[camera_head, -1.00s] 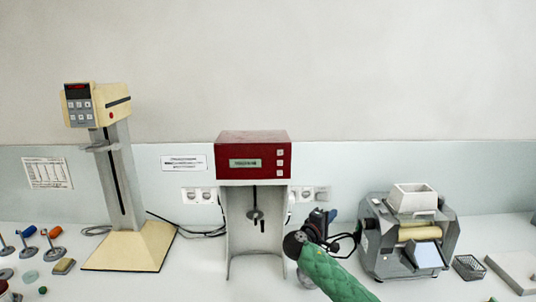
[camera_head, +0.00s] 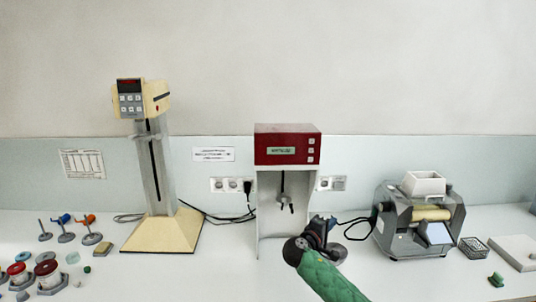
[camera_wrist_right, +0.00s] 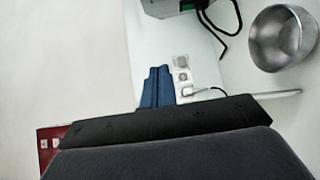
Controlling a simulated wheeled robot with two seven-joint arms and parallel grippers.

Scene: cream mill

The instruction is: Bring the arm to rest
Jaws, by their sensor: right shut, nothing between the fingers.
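My right arm (camera_head: 328,280) comes in from the bottom of the head view in a green padded sleeve. Its gripper (camera_head: 322,222) has blue fingers and is in front of the right side of the red-topped machine (camera_head: 287,144), above the bench. In the right wrist view the blue fingers (camera_wrist_right: 157,87) are together with nothing between them. The dark wrist housing (camera_wrist_right: 160,125) hides much of the lower part of that view. My left gripper is in neither view.
A cream stand device (camera_head: 160,232) is at left, with several small weights and jars (camera_head: 48,275) nearby. A grey roller mill (camera_head: 415,222) is at right, beside a black mesh basket (camera_head: 474,250) and a pale slab (camera_head: 515,252). A metal bowl (camera_wrist_right: 283,38) shows in the wrist view.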

